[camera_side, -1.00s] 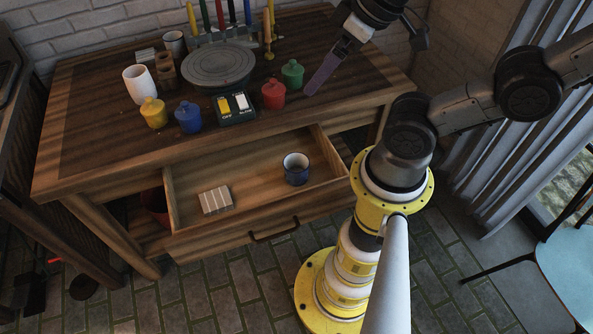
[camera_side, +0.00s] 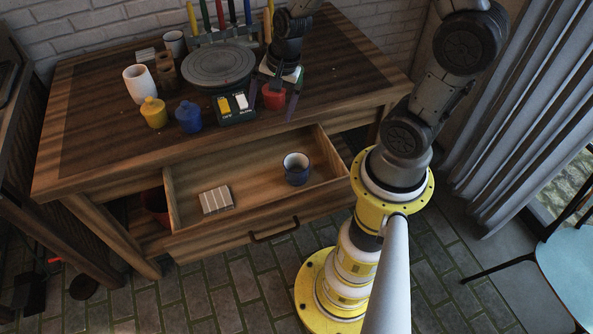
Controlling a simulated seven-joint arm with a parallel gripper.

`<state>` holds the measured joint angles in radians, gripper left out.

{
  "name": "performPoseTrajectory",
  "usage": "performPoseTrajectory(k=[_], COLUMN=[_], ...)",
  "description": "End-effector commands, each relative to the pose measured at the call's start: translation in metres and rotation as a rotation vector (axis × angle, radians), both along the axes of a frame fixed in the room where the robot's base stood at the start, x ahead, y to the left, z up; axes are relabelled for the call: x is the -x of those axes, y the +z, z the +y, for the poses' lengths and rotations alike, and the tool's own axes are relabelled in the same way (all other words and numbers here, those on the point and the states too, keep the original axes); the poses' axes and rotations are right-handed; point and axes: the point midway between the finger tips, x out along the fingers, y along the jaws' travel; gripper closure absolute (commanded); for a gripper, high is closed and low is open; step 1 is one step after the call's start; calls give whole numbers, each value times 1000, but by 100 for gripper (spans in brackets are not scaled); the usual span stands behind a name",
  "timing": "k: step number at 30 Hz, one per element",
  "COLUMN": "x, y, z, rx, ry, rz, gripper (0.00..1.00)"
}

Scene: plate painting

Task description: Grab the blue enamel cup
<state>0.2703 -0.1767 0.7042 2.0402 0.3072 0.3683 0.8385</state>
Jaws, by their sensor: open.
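The blue enamel cup (camera_side: 296,170) stands upright in the right part of the open drawer (camera_side: 245,212). Its outside is dark blue and its inside is pale. My gripper (camera_side: 274,106) is over the front right of the tabletop, pointing down, above and behind the cup in the picture. Its two fingers are apart, on either side of the red lidded pot (camera_side: 273,96). I cannot tell whether they touch the pot. The green pot is hidden behind my gripper.
A white block (camera_side: 216,200) lies in the drawer's left part. On the table (camera_side: 95,105) stand a yellow pot (camera_side: 153,113), a blue pot (camera_side: 188,117), a white cup (camera_side: 139,85), a grey turntable (camera_side: 218,66) and a dark scale (camera_side: 236,109). The drawer's middle is clear.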

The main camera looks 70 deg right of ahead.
Motion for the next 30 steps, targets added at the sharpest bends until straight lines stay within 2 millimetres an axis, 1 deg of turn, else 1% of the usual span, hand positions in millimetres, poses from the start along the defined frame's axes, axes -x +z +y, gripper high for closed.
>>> performPoseTrajectory(k=[1, 3, 6, 9, 10, 14, 21, 24, 27, 30], x=[10, 24, 45, 58, 59, 60, 60, 59, 59, 59], y=[-29, -58, -85, -98, -99, -112, -153, -166, -176, -181], z=[-7, -13, -15, -17, -17, -17, -12, -11, -10, -9], rx=[-25, -50, -78, -94, -96, -99, -97, -97, -96, -95], ry=[-59, -108, -145, -166, -170, -174, -172, -172, -170, -170], rz=[66, 134, 213, 255, 260, 261, 260, 259, 257, 256], gripper=[0, 0, 0, 0, 0, 0, 0, 0, 0, 0])
